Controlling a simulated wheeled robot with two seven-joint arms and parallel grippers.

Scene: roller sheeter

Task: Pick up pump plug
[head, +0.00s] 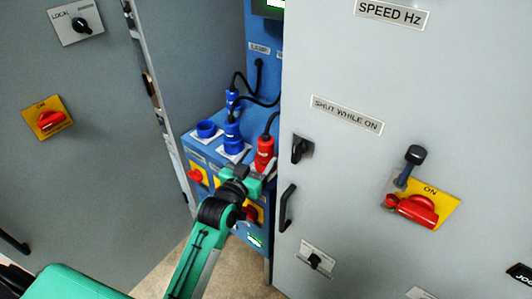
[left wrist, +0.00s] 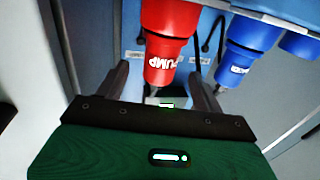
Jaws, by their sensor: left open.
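The pump plug (head: 264,150) is red, with a black cable leaving its top, and stands upright on the blue cabinet between the two grey doors. In the left wrist view the red plug (left wrist: 169,45) carries the upside-down word PUMP and hangs into view between the fingers. My left gripper (head: 253,180) is at the front of the plug, just below it in the head view. Its two fingers (left wrist: 161,85) are apart, one on each side of the plug. I cannot tell whether either finger touches it. My right gripper is in neither view.
A blue plug (head: 233,135) with a cable stands left of the red one, and an empty-looking blue socket (head: 206,129) beside it. The right grey door (head: 345,180) is close on the right, with a black handle (head: 287,207). Red-on-yellow switches (head: 196,176) sit below the sockets.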

